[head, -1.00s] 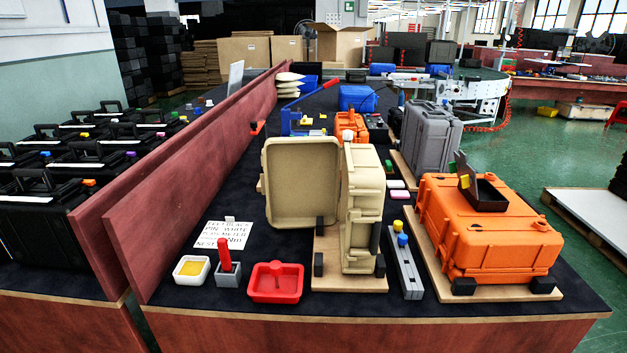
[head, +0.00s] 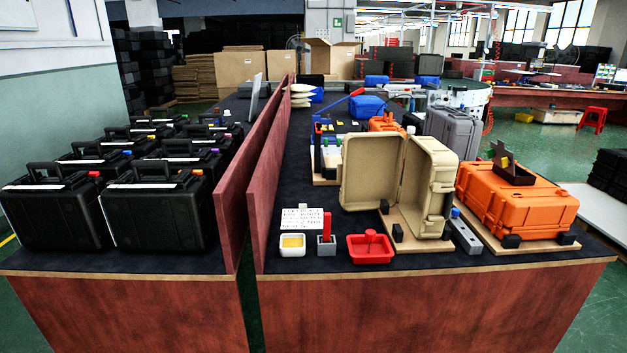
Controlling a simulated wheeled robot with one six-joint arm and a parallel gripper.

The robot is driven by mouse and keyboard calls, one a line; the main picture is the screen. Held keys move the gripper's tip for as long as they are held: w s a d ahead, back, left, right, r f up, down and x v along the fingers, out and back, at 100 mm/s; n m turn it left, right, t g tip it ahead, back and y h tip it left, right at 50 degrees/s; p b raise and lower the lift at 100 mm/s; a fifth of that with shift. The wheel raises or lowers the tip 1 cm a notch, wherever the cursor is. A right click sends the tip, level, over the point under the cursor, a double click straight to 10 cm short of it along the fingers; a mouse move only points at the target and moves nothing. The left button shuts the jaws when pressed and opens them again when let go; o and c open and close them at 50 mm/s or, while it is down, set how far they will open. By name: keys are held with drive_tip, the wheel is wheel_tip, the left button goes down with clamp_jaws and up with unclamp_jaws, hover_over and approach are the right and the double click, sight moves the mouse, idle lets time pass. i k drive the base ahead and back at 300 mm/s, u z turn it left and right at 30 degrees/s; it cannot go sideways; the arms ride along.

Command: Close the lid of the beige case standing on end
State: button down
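The beige case (head: 428,197) stands on end on a wooden board (head: 413,240) near the front of the dark table. Its lid (head: 371,177) stands open to the left, and the hollow inside of the case faces me. Small black blocks stand on the board at the case's foot. My gripper is not in the head view.
An orange case (head: 517,205) lies to the right on its own board, and a grey case (head: 455,131) stands behind. A red tray (head: 370,249), a white tray (head: 292,245) and a grey holder (head: 326,245) sit in front. A wooden partition (head: 268,165) runs along the left.

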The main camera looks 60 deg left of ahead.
sight(370, 171)
drive_tip(key=k, duration=0.1)
drive_tip(key=u, duration=1.85)
drive_tip(key=i, duration=0.5)
drive_tip(key=u, duration=0.1)
drive_tip(key=k, duration=0.5)
drive_tip(key=z, duration=0.2)
drive_tip(key=i, duration=1)
drive_tip(key=u, duration=0.45)
